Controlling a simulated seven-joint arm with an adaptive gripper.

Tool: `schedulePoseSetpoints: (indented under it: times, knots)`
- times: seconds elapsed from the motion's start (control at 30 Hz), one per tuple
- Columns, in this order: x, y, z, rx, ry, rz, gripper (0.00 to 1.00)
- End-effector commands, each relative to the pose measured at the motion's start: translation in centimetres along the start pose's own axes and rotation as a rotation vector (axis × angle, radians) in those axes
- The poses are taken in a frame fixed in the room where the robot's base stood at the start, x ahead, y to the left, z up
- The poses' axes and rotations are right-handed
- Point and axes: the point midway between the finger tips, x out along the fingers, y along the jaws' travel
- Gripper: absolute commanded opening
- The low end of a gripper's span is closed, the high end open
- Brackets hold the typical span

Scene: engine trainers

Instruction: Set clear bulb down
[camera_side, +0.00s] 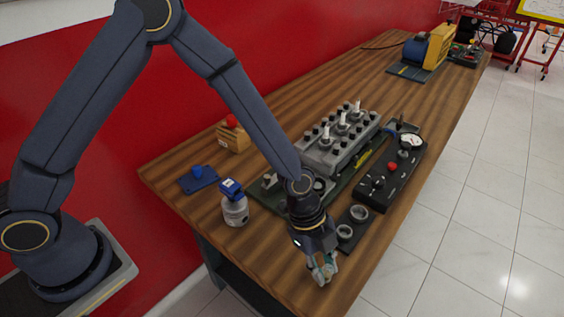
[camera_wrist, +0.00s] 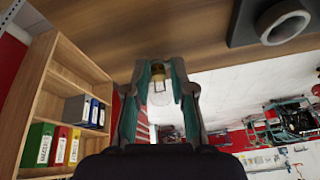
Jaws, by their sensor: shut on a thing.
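My gripper (camera_side: 322,270) is near the front edge of the wooden table, low over its near corner. In the wrist view my gripper (camera_wrist: 160,88) is shut on the clear bulb (camera_wrist: 161,94), one teal-padded finger on each side. The bulb's brass-coloured base (camera_wrist: 158,71) points toward the wooden table top (camera_wrist: 140,25). I cannot tell whether the base touches the wood. In the side view the bulb is mostly hidden by the fingers.
A dark plate with two grey rings (camera_side: 347,231) lies just behind my gripper; one ring (camera_wrist: 283,22) shows at upper right in the wrist view. A black control panel (camera_side: 388,177), an engine block (camera_side: 338,138) and a grey jar with a blue top (camera_side: 235,208) stand farther back.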

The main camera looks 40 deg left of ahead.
Motion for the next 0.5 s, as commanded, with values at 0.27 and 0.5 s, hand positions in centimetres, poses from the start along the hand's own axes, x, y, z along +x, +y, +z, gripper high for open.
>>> schedulePoseSetpoints:
  times: [0.27,0.5]
  knots:
    - [1.31,0.12,0.52,0.0,0.0,-0.001,0.04]
    - [1.62,0.16,0.64,0.0,0.0,-0.001,0.04]
